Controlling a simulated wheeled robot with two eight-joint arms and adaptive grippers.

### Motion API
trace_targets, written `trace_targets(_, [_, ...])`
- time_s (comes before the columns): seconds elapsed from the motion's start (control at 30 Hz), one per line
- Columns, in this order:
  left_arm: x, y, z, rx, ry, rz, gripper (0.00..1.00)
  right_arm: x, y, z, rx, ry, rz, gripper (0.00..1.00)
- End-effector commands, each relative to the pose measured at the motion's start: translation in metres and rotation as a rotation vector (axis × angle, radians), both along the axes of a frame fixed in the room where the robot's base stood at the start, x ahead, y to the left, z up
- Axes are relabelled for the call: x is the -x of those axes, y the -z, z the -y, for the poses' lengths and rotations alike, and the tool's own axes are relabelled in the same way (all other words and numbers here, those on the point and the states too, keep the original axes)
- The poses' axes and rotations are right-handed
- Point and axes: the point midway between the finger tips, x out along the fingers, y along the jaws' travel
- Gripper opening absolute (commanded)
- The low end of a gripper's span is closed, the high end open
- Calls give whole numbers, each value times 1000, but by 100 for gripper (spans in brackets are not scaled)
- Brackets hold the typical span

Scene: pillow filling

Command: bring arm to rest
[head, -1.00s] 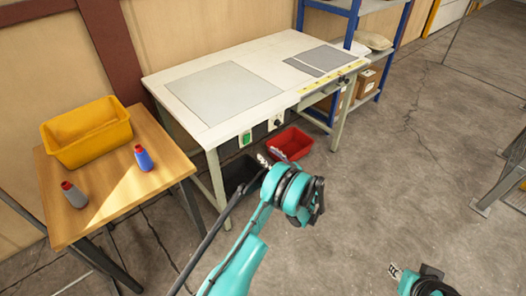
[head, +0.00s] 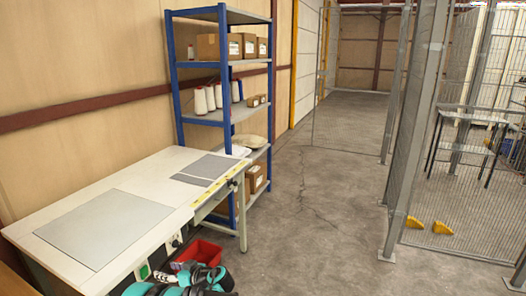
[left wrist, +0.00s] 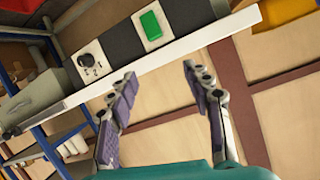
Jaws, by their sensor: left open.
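My left arm's teal and black links show at the bottom edge of the head view, by the front of the white workbench (head: 190,163). My left gripper (head: 184,266) is small there and partly hidden, close to the red bin (head: 205,251). In the left wrist view my left gripper (left wrist: 160,77) has its two fingers wide apart, with nothing between them. Beyond the fingers are the bench's white edge (left wrist: 150,64), a green button (left wrist: 150,25) and a dark knob (left wrist: 91,60). My right gripper is not in view.
A blue shelf rack (head: 226,110) with boxes and thread cones stands behind the bench. Grey fence panels (head: 412,130) and yellow floor pieces (head: 441,228) are at the right. The concrete floor (head: 310,220) between is clear.

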Motion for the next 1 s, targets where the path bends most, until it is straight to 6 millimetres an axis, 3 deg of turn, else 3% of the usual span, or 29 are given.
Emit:
trace_targets(0.03, [12, -15, 1, 32, 25, -45, 50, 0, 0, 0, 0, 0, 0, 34])
trace_targets(0.2, [52, -49, 16, 143, 141, -189, 50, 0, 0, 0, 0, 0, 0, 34])
trace_targets(0.47, [137, -82, 50, 294, 359, -350, 50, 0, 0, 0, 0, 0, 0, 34])
trace_targets(0.8, [258, -87, 112, 442, 693, -437, 50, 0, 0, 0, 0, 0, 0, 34])
trace_targets(1.0, [305, -77, 143, 483, 848, -432, 50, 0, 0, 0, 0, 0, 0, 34])
